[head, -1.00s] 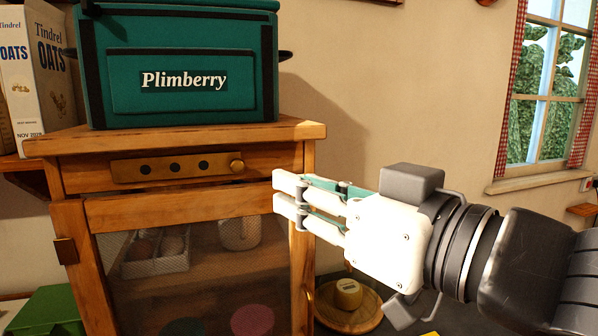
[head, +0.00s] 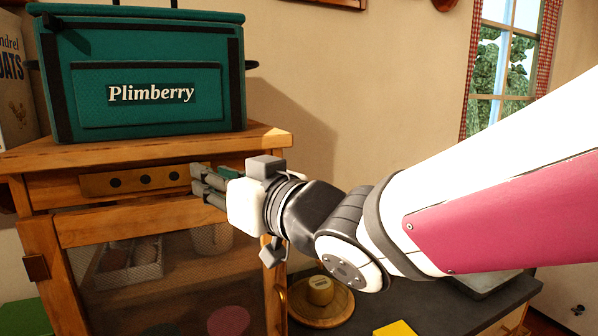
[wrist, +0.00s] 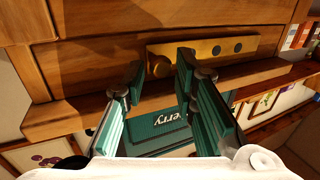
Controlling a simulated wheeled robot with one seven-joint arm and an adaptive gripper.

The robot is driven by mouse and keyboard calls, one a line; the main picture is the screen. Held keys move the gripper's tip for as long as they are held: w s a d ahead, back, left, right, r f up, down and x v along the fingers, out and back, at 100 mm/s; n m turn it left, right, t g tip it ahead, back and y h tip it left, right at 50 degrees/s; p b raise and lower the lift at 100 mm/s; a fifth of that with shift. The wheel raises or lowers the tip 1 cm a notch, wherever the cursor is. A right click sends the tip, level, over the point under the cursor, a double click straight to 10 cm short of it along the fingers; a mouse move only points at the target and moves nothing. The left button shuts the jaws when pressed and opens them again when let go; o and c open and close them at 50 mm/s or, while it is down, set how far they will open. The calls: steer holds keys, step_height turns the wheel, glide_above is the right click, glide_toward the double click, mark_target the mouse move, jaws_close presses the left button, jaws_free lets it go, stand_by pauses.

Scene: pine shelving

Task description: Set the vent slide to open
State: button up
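The vent slide is a flat wooden plate (head: 130,181) with three dark holes, set in the front of the pine cabinet's upper rail. Its round knob is hidden behind my gripper (head: 203,183) in the head view. In the wrist view, which is upside down, the slide plate (wrist: 228,46) shows two of its holes, and its knob (wrist: 160,68) appears between my fingertips (wrist: 161,72). My gripper is open, one finger on each side of the knob in that view. I cannot tell whether either finger touches it.
A green Plimberry bag (head: 150,120) stands on the cabinet top just above. A mesh door (head: 150,265) is below the slide. A round wooden tray (head: 320,306) with a yellow object sits on the dark counter at right.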

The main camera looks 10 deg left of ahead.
mark_target(183, 173)
steer(key=shift+x, duration=0.75)
steer(key=shift+c, duration=0.3)
jaws_close()
steer(key=shift+s+a+b, duration=0.45)
steer(key=shift+s+a, duration=0.2)
steer(key=shift+a, duration=0.3)
steer(key=shift+o, duration=0.3)
jaws_free()
steer(key=shift+s+a, duration=0.1)
